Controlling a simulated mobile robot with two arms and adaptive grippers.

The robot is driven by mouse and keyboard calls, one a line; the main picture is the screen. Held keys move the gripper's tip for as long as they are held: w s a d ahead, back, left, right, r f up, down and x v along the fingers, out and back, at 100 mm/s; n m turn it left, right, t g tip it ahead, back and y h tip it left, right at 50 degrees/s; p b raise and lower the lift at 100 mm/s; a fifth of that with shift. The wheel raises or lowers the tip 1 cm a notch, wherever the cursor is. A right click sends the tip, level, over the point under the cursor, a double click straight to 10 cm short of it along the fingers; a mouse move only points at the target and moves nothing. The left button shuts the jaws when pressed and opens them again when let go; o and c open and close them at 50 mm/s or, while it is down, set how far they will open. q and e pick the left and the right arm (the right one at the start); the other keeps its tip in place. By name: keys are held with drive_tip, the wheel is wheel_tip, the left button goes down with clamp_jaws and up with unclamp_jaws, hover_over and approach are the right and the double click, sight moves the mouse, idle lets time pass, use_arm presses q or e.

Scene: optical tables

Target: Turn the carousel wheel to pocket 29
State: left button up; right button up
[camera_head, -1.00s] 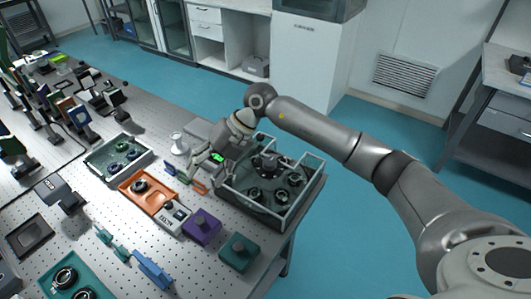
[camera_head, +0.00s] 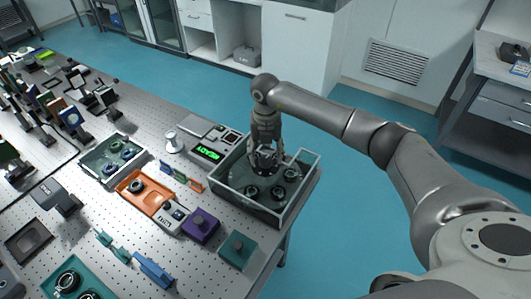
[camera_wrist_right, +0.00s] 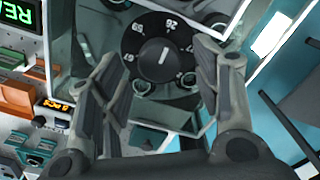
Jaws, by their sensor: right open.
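My right gripper points down over the wheel. In the right wrist view, its open fingers (camera_wrist_right: 157,62) stand on either side of the wheel, with nothing between them but the wheel beyond. I cannot tell whether they touch it. My left gripper is not in view.
Dark round parts (camera_head: 276,192) lie in the box around the wheel. A device with a green lit display (camera_head: 208,152) stands beside the box's left wall. An orange tray (camera_head: 135,199), a purple block (camera_head: 201,229) and a teal block (camera_head: 238,249) stand to the left and front.

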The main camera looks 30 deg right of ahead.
drive_tip(key=shift+f, duration=0.95)
drive_tip(key=shift+c, duration=0.2)
clamp_jaws()
